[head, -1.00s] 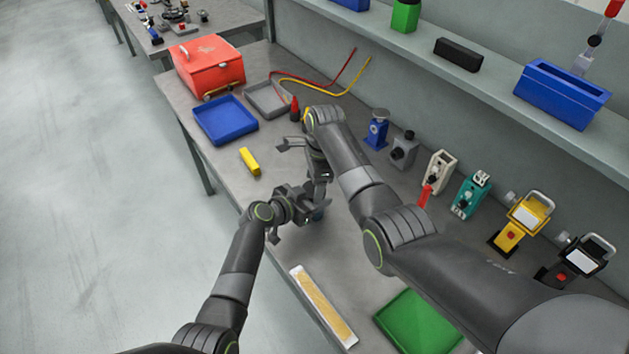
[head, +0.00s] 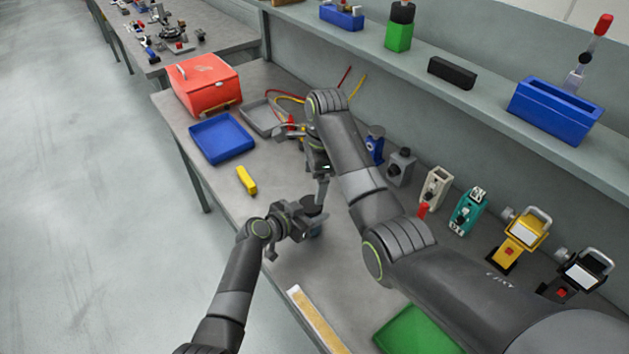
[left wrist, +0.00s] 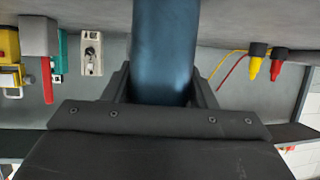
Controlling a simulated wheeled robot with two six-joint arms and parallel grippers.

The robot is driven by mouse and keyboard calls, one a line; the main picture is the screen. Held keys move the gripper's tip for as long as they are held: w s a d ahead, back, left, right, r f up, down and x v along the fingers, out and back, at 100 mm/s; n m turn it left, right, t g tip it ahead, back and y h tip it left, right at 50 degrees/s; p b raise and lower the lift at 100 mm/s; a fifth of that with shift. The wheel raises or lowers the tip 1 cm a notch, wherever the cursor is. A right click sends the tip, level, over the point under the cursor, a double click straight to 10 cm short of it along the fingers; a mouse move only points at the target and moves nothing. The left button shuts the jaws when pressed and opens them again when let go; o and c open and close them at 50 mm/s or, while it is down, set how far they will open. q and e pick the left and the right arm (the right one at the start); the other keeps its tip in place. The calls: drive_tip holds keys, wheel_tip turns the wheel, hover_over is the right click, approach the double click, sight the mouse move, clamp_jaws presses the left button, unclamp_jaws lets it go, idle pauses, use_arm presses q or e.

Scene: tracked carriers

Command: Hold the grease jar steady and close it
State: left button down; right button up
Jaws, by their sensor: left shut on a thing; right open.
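The grease jar shows as a dark blue cylinder (left wrist: 165,50) between my left fingers in the left wrist view. In the head view, my left gripper (head: 302,224) is shut around the jar (head: 317,229), which stands low over the bench near its front edge. A dark round top, seemingly the lid (head: 312,205), is at the jar's upper end; I cannot tell whether it is seated. My right gripper (head: 312,165) is open above and behind the jar, one finger reaching down close to the lid. My right arm hides part of this area.
A yellow block (head: 246,180), a blue tray (head: 222,138), a grey tray (head: 264,118) and a red box (head: 203,84) lie to the left. Several devices, including a teal one (head: 467,211), line the back. A green tray (head: 418,332) is at the front right.

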use_arm(q)
drive_tip(key=c, duration=0.5)
unclamp_jaws()
drive_tip(key=b+v, duration=0.2)
drive_tip(key=v, duration=1.5)
drive_tip(key=shift+s+a, duration=0.2)
drive_tip(key=shift+s, duration=0.05)
use_arm(e)
wheel_tip(320, 180, down, 2)
drive_tip(key=shift+f, duration=0.2)
